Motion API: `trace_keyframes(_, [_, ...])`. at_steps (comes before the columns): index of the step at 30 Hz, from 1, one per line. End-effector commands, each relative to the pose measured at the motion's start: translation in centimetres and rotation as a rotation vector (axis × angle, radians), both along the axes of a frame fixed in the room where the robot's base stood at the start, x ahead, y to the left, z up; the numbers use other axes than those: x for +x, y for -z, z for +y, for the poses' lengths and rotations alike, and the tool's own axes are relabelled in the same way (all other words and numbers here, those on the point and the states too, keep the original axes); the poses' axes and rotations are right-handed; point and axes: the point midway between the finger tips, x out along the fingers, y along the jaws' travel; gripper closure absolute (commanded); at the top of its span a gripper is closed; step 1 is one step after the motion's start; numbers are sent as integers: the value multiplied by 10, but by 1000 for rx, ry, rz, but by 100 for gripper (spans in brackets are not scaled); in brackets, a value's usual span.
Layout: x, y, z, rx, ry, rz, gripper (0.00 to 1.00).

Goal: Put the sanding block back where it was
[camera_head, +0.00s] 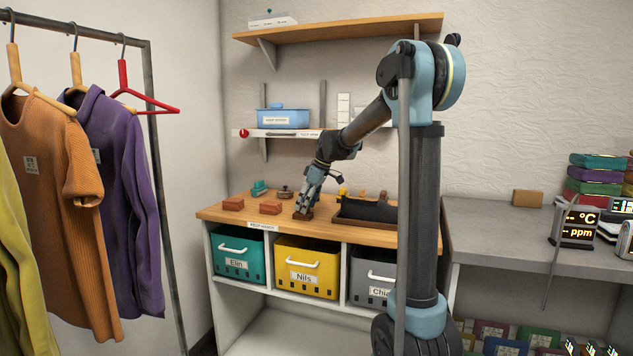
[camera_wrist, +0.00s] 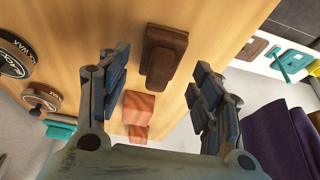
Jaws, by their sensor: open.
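A dark brown block (camera_wrist: 165,58) with a narrower raised top, possibly the sanding block, lies on the wooden bench top (camera_head: 350,233). It also shows under my gripper in the head view (camera_head: 303,216). My gripper (camera_head: 308,204) points down at it. In the wrist view my gripper (camera_wrist: 157,72) has its two fingers wide apart, one on each side of the brown block. I cannot tell whether either finger touches it. Two orange-red blocks (camera_head: 270,208) (camera_head: 233,204) lie to the left on the bench; one shows near the fingers in the wrist view (camera_wrist: 138,107).
A dark tray (camera_head: 365,222) stands just right of my gripper. Round tins (camera_wrist: 14,58) and a teal item (camera_head: 260,188) lie toward the back of the bench. Below are teal (camera_head: 237,268), yellow (camera_head: 307,282) and grey bins. A shelf (camera_head: 285,133) is above.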

Motion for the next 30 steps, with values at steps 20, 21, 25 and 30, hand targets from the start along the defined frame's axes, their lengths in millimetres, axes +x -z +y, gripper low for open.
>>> trace_keyframes(20, [-19,-117,-48,-1,1,0,40])
trace_keyframes(21, [-19,-120,-50,-1,1,1,40])
trace_keyframes(25, [-20,-129,-53,-1,1,1,40])
trace_keyframes(30, [-21,-132,-54,-1,2,1,40])
